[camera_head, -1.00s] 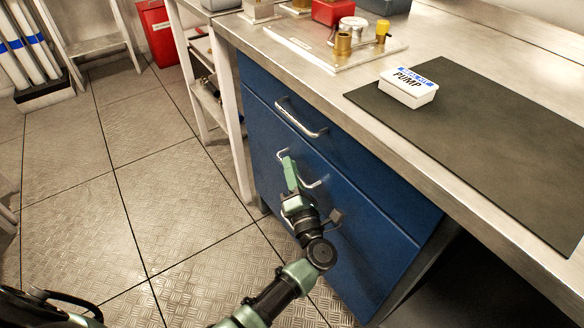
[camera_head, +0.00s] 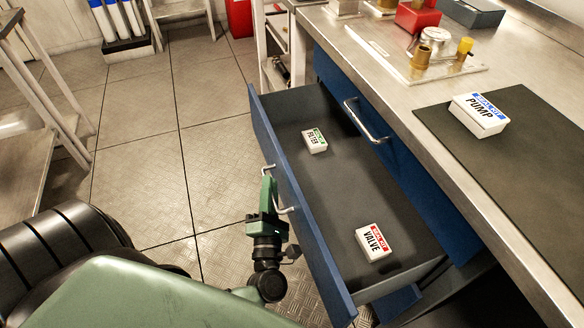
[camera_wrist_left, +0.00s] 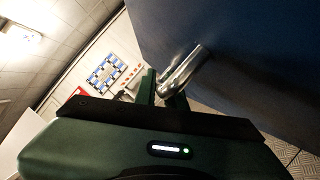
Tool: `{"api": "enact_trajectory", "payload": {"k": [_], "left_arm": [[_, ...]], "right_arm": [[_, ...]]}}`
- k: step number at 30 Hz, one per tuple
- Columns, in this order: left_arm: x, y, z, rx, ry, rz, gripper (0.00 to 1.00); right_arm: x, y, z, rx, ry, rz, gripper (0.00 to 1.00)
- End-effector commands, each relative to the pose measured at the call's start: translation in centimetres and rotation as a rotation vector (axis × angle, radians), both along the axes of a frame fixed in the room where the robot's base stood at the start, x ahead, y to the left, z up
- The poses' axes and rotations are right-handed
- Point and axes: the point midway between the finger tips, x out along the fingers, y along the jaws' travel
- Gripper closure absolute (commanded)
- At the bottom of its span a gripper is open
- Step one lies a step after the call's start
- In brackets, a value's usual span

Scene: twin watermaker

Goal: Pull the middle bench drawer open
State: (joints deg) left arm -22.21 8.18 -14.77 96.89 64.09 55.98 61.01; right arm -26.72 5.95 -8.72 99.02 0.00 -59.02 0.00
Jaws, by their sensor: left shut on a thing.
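The middle bench drawer (camera_head: 300,215) is blue and stands pulled well out from the bench, its grey inside showing. A small white FILTER box (camera_head: 315,141) lies near its far end and a white VALVE box (camera_head: 373,242) near its near end. My green left gripper (camera_head: 269,188) is at the drawer's front, shut on the metal drawer handle (camera_head: 285,210). In the left wrist view the handle (camera_wrist_left: 180,72) passes between the fingers, next to the blue drawer front (camera_wrist_left: 240,50). My right gripper is not in view.
The closed top drawer's handle (camera_head: 366,121) sits above the open drawer. The steel bench top (camera_head: 400,95) carries a dark mat (camera_head: 530,150) with a white PUMP box (camera_head: 480,115). The metal floor (camera_head: 140,180) left of the drawer is clear.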

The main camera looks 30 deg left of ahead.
Motion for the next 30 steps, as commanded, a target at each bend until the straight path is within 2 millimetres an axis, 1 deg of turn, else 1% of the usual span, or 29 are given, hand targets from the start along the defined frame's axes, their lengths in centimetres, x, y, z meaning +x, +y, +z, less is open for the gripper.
{"api": "enact_trajectory", "payload": {"k": [1, 3, 7, 12, 21, 22, 30], "left_arm": [[-0.7, 0.4, -0.1, -0.001, 0.006, 0.000, 1.00], [-1.2, 0.8, -0.2, 0.000, 0.006, 0.000, 1.00], [-1.9, 1.3, -0.2, -0.001, 0.004, -0.001, 1.00], [-2.2, 1.6, -0.2, -0.002, 0.004, 0.000, 1.00], [-2.2, 1.6, -0.2, -0.003, 0.005, -0.001, 1.00], [-2.2, 1.6, -0.2, -0.003, 0.005, -0.001, 0.81], [-2.2, 1.6, -0.1, -0.001, 0.002, 0.000, 0.80]], "right_arm": [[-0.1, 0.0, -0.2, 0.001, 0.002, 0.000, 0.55], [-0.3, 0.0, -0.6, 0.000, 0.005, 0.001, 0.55], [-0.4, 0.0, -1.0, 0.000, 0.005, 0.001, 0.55], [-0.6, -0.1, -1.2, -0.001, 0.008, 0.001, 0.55], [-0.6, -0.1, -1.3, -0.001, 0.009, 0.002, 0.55], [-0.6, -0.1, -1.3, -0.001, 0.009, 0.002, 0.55], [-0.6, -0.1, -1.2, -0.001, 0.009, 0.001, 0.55]]}}
